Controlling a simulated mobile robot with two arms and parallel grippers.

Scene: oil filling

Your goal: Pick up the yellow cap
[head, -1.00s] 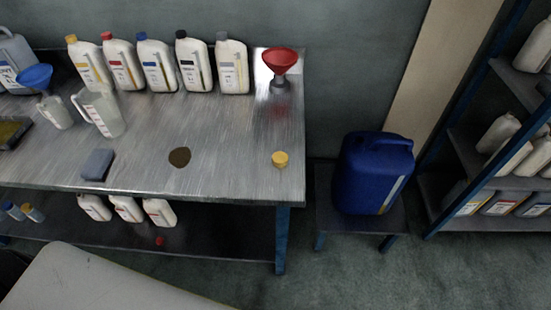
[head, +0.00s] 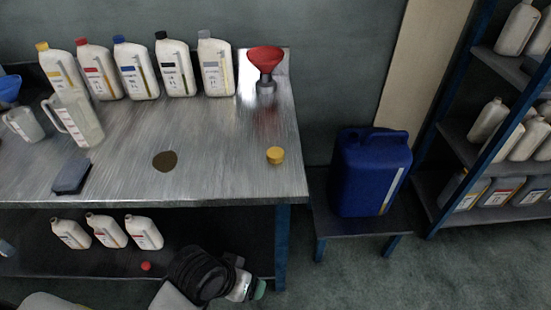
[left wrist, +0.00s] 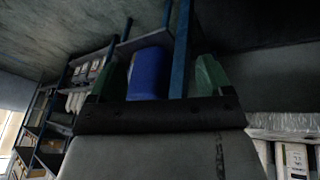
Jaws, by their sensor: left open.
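The yellow cap (head: 275,155) lies on the metal workbench (head: 215,170), near its front right corner, in the head view. My left gripper (head: 257,287) is low at the bottom of the head view, in front of the bench and below the cap, well apart from it. In the left wrist view my left gripper (left wrist: 155,75) shows two green fingers spread apart with nothing between them. The cap cannot be made out in the left wrist view. My right gripper is not in view.
A red funnel (head: 265,62) stands behind the cap. Several oil bottles (head: 174,68) line the bench's back. A blue canister (head: 368,175) stands on a low stool to the right.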

